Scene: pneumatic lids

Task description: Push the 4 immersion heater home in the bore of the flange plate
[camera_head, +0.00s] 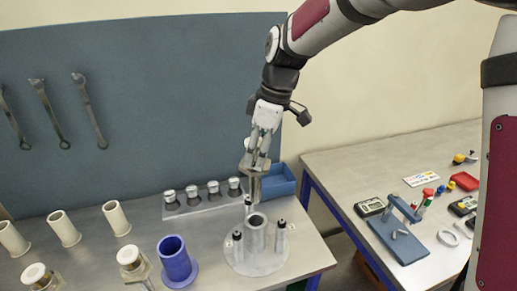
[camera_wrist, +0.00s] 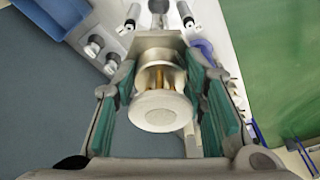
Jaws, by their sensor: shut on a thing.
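My gripper (camera_head: 258,160) is shut on an immersion heater (camera_head: 252,186), which hangs below the fingers in the head view. In the wrist view, the heater's round pale cap (camera_wrist: 160,111) and brass-coloured rods show between the two green-padded fingers of the gripper (camera_wrist: 166,92). The grey round flange plate (camera_head: 240,262) stands on the bench, with an upright central tube whose open bore (camera_head: 257,219) faces up. Black-tipped pins stand around it. The heater is above the plate, close to the tube's far side in the picture. Its lower end is hard to make out.
A blue flanged cylinder (camera_head: 175,259) and another capped part (camera_head: 131,258) stand left of the plate. A rack (camera_head: 204,207) of several silver-capped pieces and a blue bin (camera_head: 279,182) are behind. White tubes (camera_head: 64,229) stand left. A second table (camera_head: 339,167) is right, across a gap.

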